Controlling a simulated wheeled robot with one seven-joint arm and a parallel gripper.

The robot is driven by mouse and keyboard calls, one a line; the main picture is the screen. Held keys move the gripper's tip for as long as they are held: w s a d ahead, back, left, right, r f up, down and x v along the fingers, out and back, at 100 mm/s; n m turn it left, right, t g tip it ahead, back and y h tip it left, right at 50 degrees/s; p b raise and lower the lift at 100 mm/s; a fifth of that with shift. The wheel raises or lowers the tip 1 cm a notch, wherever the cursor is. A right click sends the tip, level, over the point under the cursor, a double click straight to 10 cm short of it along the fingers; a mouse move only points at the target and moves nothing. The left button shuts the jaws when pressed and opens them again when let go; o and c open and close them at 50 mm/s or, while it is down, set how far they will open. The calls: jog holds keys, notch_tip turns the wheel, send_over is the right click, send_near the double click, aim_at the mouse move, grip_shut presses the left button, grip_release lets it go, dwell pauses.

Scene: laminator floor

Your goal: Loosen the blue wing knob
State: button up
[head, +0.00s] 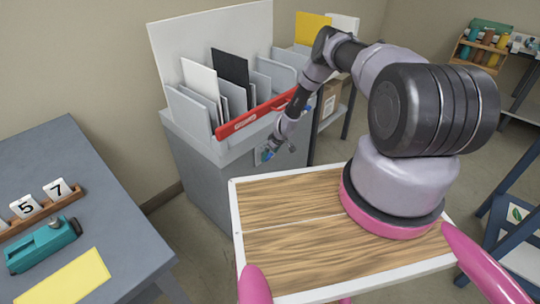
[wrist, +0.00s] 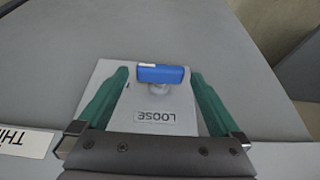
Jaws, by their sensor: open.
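The blue wing knob (wrist: 162,74) is a short bar lying crosswise in the wrist view, with a pale strip along the left of its top edge. It sits on a pale round stem over a light plate (wrist: 104,70). A label reading LOOSE (wrist: 165,117), upside down, is on the plate below it. My gripper (wrist: 160,78) is open. Its two teal fingers stand either side of the knob, with a visible gap at each end. In the head view my gripper (head: 268,152) is at the grey cabinet's front face and mostly hides the knob there.
The grey cabinet (head: 195,168) carries upright dividers with boards and a red bar (head: 245,119). A second label (wrist: 20,142), partly cut off, is at the wrist view's left. A grey table (head: 115,222) with a teal tool (head: 42,246) and number cards stands left.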

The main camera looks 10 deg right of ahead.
jog(key=shift+a+f, duration=0.1)
jog(key=shift+f, duration=0.15)
jog(key=c, duration=1.2)
